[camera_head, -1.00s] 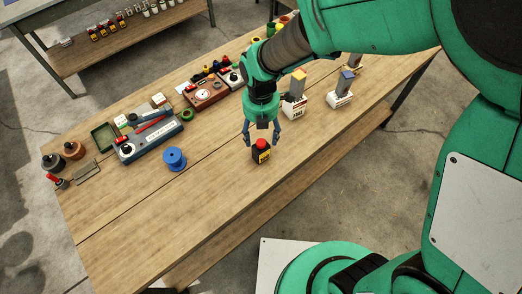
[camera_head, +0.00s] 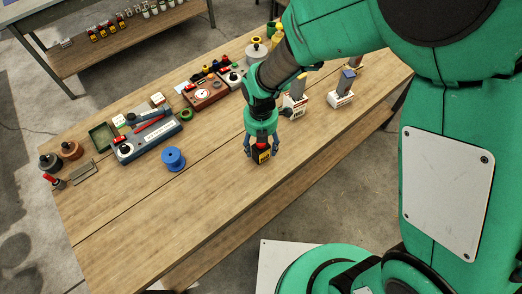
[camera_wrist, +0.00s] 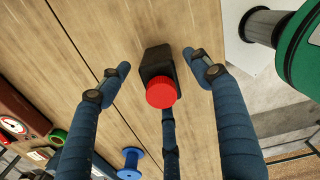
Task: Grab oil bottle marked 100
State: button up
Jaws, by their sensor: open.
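A small dark bottle (camera_head: 262,155) with a red cap and a yellow label stands upright on the wooden table (camera_head: 215,190). The label's marking is too small to read. My gripper (camera_head: 262,151) is right over the bottle, with its fingers spread around the cap and upper part. In the wrist view the red cap and dark body of the bottle (camera_wrist: 160,84) lie between the open fingers of my gripper (camera_wrist: 163,75), with gaps on both sides.
A blue spool (camera_head: 173,159) stands left of the bottle. A grey-blue tool unit (camera_head: 146,140) and a green tray (camera_head: 102,136) are farther left. White boxes (camera_head: 341,97) stand at the back right. The near table surface is clear.

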aim_at(261, 153)
jog(key=shift+s+f+b, duration=0.15)
jog(key=shift+f+b, duration=0.65)
jog(key=shift+f, duration=1.8)
jog(key=c, duration=1.4)
